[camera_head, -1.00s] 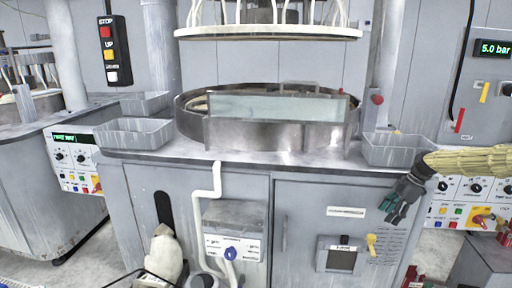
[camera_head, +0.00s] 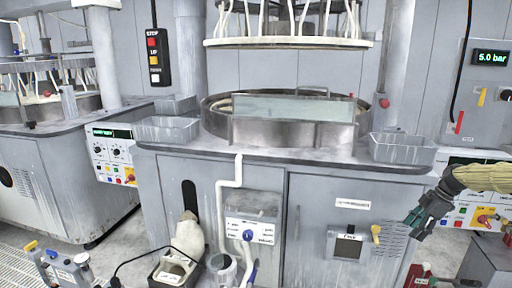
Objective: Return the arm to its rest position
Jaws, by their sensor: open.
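My gripper (camera_head: 421,222) is at the right of the head view, at the end of my arm (camera_head: 482,178) in its yellowish sleeve. The arm comes in from the right edge. The gripper points down and left, open and with nothing seen between its fingers. It hangs in front of the grey cabinet (camera_head: 310,235), below the right grey tray (camera_head: 402,150), and looks apart from both.
A round metal polishing basin (camera_head: 215,122) with a clear panel (camera_head: 290,107) stands on the worktop. A left tray (camera_head: 165,130) sits on it too. Bottles (camera_head: 75,268), a white sack (camera_head: 188,238) and a red item (camera_head: 420,277) stand low in front. Floor shows at left.

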